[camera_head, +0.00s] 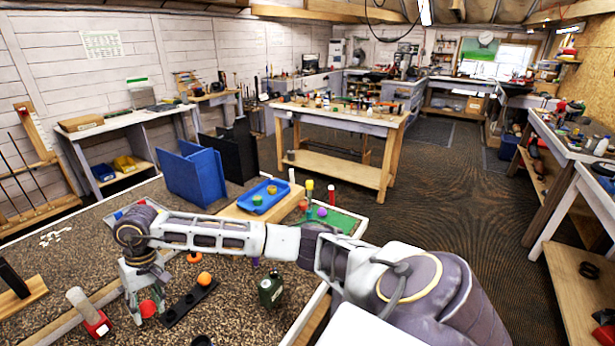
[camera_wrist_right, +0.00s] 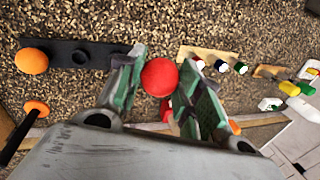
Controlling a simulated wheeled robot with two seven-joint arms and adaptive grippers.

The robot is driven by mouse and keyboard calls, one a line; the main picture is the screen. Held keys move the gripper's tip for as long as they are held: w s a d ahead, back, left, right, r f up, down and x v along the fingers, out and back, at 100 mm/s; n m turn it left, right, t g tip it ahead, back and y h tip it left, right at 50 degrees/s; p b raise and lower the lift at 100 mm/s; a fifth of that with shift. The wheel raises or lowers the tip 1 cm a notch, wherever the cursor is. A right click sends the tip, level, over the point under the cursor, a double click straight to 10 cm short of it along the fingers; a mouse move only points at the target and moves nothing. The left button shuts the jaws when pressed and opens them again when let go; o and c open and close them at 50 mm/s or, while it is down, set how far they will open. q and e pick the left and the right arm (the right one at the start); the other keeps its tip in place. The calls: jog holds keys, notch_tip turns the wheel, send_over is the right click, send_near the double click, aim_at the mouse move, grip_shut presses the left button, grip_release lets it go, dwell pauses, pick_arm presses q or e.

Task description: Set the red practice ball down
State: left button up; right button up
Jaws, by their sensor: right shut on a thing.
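The red practice ball (camera_head: 148,308) is held between the fingertips of my right gripper (camera_head: 140,304), low over the speckled bench top at the left. In the right wrist view, the red ball (camera_wrist_right: 159,77) sits between the two green-and-grey fingers, which are closed on its sides. A black strip holder (camera_head: 188,303) lies just right of the gripper, with an orange ball (camera_head: 204,278) at its far end. In the right wrist view, the strip (camera_wrist_right: 85,55) has round seats without balls beside the orange ball (camera_wrist_right: 31,61). My left gripper is out of view.
A red-based block with a pale handle (camera_head: 90,314) stands left of the gripper. A dark green canister (camera_head: 270,289) stands to the right. A blue tray (camera_head: 263,196) and blue panels (camera_head: 190,174) are farther back.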

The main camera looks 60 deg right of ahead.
jog(key=shift+s+d+n, duration=0.1)
jog(key=shift+s+n, duration=0.25)
jog(key=shift+n, duration=0.05)
jog(key=s+d+f, duration=0.2)
jog(key=s+d, duration=0.1)
jog(key=d, duration=0.5)
jog(key=a+p+v, duration=0.1)
jog(key=p+v, duration=0.4)
jog(key=shift+r+p, duration=0.35)
jog(key=shift+r, duration=0.2)
jog(key=shift+a+r+p, duration=0.1)
jog(key=shift+r+p, duration=0.3)
